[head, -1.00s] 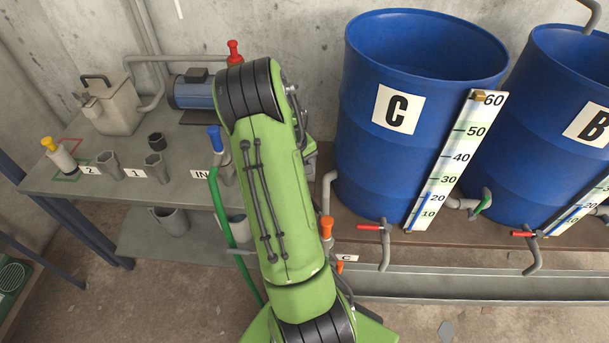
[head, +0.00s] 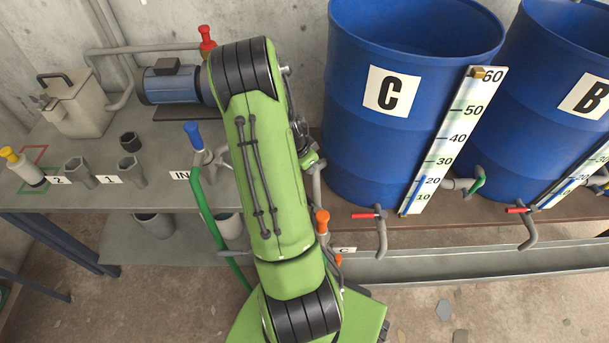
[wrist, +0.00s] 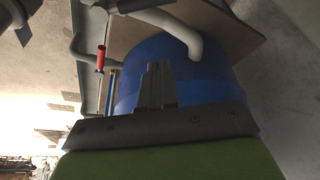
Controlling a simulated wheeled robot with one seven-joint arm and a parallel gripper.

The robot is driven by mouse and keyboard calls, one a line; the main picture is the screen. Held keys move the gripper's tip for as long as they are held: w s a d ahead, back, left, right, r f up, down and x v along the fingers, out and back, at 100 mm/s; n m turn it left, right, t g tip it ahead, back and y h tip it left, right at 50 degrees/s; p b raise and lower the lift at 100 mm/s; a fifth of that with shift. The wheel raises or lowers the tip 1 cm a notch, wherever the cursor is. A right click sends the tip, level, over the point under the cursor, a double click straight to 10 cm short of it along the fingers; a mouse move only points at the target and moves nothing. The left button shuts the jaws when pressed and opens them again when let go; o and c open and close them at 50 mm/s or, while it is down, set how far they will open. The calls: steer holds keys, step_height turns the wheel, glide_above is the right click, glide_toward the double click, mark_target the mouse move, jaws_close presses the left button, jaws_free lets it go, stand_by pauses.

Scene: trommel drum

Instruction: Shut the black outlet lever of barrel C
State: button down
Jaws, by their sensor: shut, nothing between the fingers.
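Barrel C (head: 355,140) is the blue drum with a white "C" label, right of my arm in the head view. It fills part of the wrist view as a blue surface (wrist: 215,82). A thick grey pipe (wrist: 178,22) curves from it there. I cannot make out the black outlet lever for certain; a dark piece at the top edge of the wrist view is too cut off to tell. My gripper (wrist: 158,68) is shut and empty in front of the barrel in the wrist view. My arm hides it in the head view.
A red-handled tap (head: 367,215) is at barrel C's lower front; its red handle shows in the wrist view (wrist: 100,59). A level gauge (head: 455,140) stands beside it. Barrel B (head: 560,60) is to the right. An orange-topped valve (head: 322,220) is close to my arm.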

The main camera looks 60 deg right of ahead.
step_height(320, 180, down, 9)
steer(key=b, duration=0.3)
steer(key=shift+w+a, duration=0.2)
steer(key=shift+a, duration=0.15)
steer(key=shift+f, duration=0.1)
